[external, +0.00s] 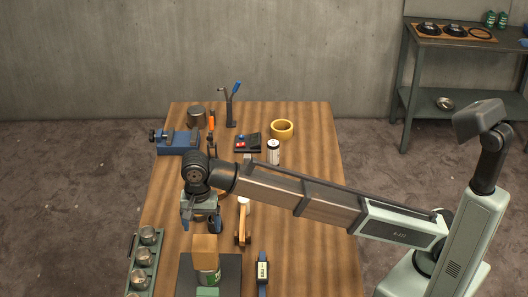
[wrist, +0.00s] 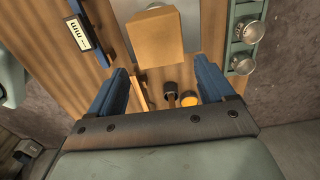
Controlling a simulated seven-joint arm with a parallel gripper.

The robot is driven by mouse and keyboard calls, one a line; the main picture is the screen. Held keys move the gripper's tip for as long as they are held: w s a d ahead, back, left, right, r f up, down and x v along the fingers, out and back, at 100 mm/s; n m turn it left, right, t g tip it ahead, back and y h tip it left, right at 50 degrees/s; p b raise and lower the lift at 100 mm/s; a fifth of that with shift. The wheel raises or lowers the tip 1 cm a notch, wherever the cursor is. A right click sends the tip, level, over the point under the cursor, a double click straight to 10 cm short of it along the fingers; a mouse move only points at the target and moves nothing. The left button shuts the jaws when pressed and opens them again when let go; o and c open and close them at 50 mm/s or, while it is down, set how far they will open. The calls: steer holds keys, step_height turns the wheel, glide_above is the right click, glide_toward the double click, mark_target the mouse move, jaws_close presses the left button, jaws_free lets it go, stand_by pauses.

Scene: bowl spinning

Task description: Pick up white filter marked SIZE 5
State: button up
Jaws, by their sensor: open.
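A white cylinder (external: 273,152) with dark marks stands upright on the wooden table, right of the black device in the external view. It may be the filter, but its marking is too small to read. My gripper (external: 201,224) is above the table, left of and nearer the camera than this cylinder. In the wrist view, the blue fingers of my gripper (wrist: 162,75) are apart with nothing held between them. A tan block (external: 205,247) is near the gripper in the external view; it also shows beyond the fingers in the wrist view (wrist: 160,38). I cannot make out the white cylinder in the wrist view.
A wooden-handled tool (external: 242,225), blue vise (external: 178,142), yellow tape roll (external: 282,129) and metal pot (external: 196,117) share the table. The right side is mostly clear.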

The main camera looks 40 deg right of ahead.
steer(key=w+d+m, duration=0.3)
steer(key=w+d, duration=0.9)
steer(key=d, duration=0.1)
steer(key=m+t+y, duration=0.3)
steer(key=m, duration=1.2)
glide_toward(271, 150)
steer(key=f, duration=0.2)
steer(key=w+f, duration=0.1)
steer(key=f, duration=0.1)
steer(key=w+f, duration=0.1)
steer(key=f, duration=0.1)
steer(key=shift+d+f, duration=0.35)
steer(key=shift+w+x, duration=0.2)
steer(key=shift+x, duration=1.1)
steer(key=shift+w+x, duration=0.2)
steer(key=shift+x, duration=1.1)
steer(key=shift+a+r, duration=0.1)
steer(key=shift+r, duration=0.1)
